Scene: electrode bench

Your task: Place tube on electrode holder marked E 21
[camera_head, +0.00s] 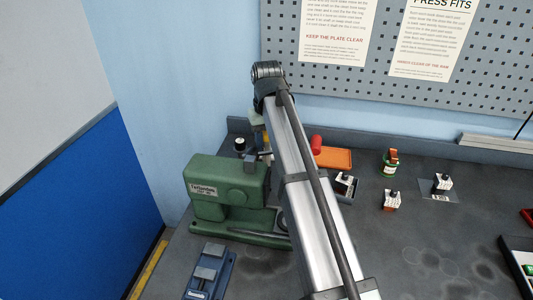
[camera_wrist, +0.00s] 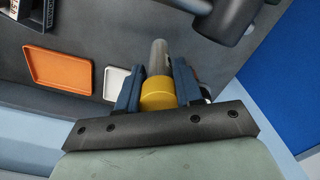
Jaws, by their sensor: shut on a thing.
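My gripper (camera_wrist: 157,88) has blue fingers on both sides of a tube with a yellow band (camera_wrist: 158,96) and a grey end (camera_wrist: 159,55). It is shut on this tube, whose grey end points away from the wrist. In the head view my gripper is mostly hidden behind my arm, near the back of the green press. Small white-and-dark labelled blocks stand on the bench: one beside my arm (camera_head: 345,184), one nearer the front (camera_head: 391,200) and one on a plate at right (camera_head: 441,183). Their markings are too small to read, so I cannot tell which is E 21.
The green press (camera_head: 228,190) stands left of my arm, with a blue vise (camera_head: 209,270) in front. A red cylinder (camera_head: 316,143) is by an orange tray (camera_head: 336,159). A white dish (camera_wrist: 117,82) shows in the wrist view. The front middle is clear.

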